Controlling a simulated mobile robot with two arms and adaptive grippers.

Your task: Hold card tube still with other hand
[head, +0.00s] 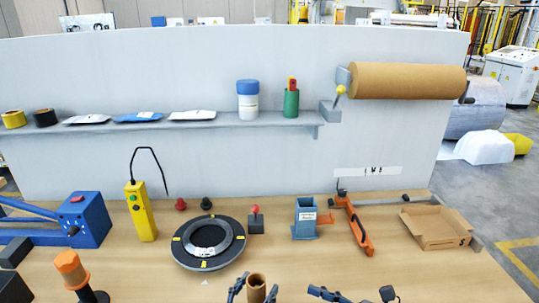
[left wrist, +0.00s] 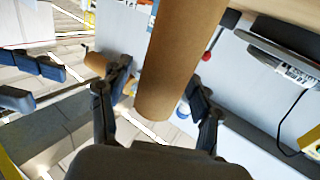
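The brown card tube (head: 256,282) stands at the bottom centre of the head view, its hollow top showing. My left gripper (head: 253,292) has one finger on each side of it, with gaps between fingers and tube. In the left wrist view the tube (left wrist: 180,60) runs between the two spread fingers of my left gripper (left wrist: 160,100), and they look apart from it. My right gripper (head: 355,294) is to the right of the tube at the bottom edge, its fingers wide apart and nothing between them. The tube's lower part is hidden in the head view.
A black ring-shaped coil (head: 178,242) lies left of the tube on the wooden table (head: 330,268). Behind are a yellow control box (head: 140,212), a blue holder (head: 306,220), an orange tool (head: 357,228) and an open cardboard box (head: 436,226). An orange-topped post (head: 71,267) stands front left.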

